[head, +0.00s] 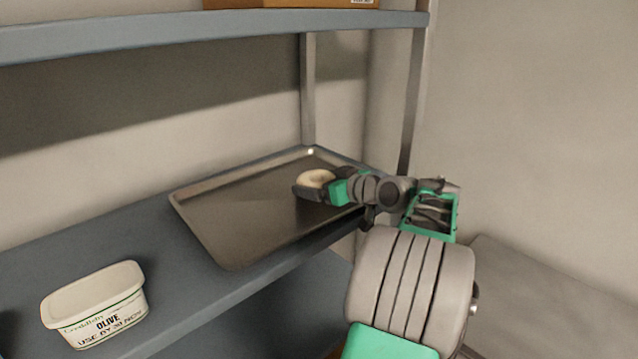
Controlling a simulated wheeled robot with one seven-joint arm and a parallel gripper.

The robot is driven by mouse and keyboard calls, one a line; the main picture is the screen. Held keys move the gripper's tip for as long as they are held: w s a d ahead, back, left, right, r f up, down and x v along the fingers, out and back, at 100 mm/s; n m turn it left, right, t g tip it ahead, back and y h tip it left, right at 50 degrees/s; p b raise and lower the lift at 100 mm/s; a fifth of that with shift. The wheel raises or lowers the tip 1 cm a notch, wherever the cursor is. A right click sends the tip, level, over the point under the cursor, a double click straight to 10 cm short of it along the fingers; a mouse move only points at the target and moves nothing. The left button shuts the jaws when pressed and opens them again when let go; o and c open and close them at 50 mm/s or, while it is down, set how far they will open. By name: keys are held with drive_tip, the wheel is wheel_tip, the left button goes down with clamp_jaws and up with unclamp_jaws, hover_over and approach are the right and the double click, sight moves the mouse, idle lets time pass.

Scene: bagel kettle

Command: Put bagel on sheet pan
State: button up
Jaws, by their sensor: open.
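The bagel (317,179) is a pale ring near the right end of the sheet pan, at my gripper's fingers. The sheet pan (225,215) is a grey metal tray with a raised rim, lying flat on the blue-grey shelf. My gripper (308,188) reaches in from the right, over the pan's right edge, with its jaws open. The near finger hides the bagel's lower edge. I cannot tell whether the bagel rests on the pan or touches a finger.
A white tub labelled olive (95,303) stands at the front left of the shelf (165,295). An upper shelf (200,32) with a cardboard box (285,3) hangs above. Metal posts (307,90) stand behind the pan. Most of the pan's left side is bare.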

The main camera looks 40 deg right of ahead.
drive_tip(key=v, duration=1.1)
drive_tip(key=shift+s+d+r+b, duration=0.1)
drive_tip(key=shift+b, duration=0.3)
drive_tip(key=shift+s+r, duration=0.1)
drive_tip(key=shift+s, duration=0.25)
